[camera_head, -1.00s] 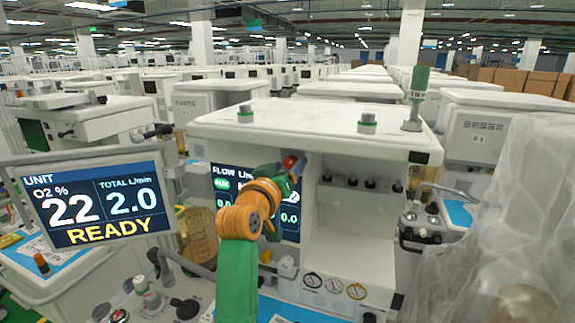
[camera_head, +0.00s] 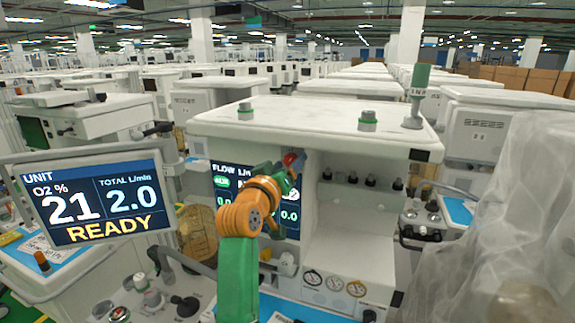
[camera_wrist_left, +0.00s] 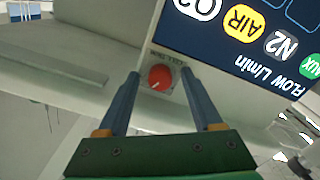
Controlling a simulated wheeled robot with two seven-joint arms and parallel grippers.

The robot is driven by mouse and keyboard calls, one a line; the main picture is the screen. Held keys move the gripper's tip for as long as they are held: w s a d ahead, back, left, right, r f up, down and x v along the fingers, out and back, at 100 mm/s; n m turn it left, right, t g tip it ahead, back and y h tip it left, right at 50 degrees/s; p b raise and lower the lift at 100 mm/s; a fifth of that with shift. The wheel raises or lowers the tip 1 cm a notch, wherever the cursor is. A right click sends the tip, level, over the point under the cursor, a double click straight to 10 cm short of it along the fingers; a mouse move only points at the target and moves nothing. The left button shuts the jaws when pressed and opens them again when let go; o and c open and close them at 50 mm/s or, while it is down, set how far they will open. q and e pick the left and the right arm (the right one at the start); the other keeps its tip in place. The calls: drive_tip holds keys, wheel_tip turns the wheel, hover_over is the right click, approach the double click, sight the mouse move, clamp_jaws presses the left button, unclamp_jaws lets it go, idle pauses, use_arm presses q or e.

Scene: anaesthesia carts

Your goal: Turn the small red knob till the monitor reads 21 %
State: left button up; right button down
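The small red knob (camera_wrist_left: 160,78) sits on a pale panel beside the flow display in the left wrist view. In the head view a red spot, which looks like this knob (camera_head: 291,159), shows at the upper right of that display. My left gripper (camera_wrist_left: 160,73) is open, with one finger on each side of the knob and a visible gap on both sides. The monitor (camera_head: 95,201) at the left reads O2 21 %, total 2.0 L/min and READY. My right gripper is in neither view.
The flow display (camera_wrist_left: 240,40) is close to the fingers and partly hidden by my arm in the head view. The cart's white top (camera_head: 310,117) overhangs the panel. A plastic-draped object (camera_head: 500,220) stands at the right.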

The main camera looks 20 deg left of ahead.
use_arm(q)
drive_tip(key=shift+s+f+b, duration=0.15)
drive_tip(key=shift+s+b, duration=0.3)
drive_tip(key=s+b, duration=0.2)
drive_tip(key=s, duration=0.4)
drive_tip(key=shift+s+b, duration=0.15)
drive_tip(key=shift+b, duration=0.25)
drive_tip(key=shift+a, duration=0.1)
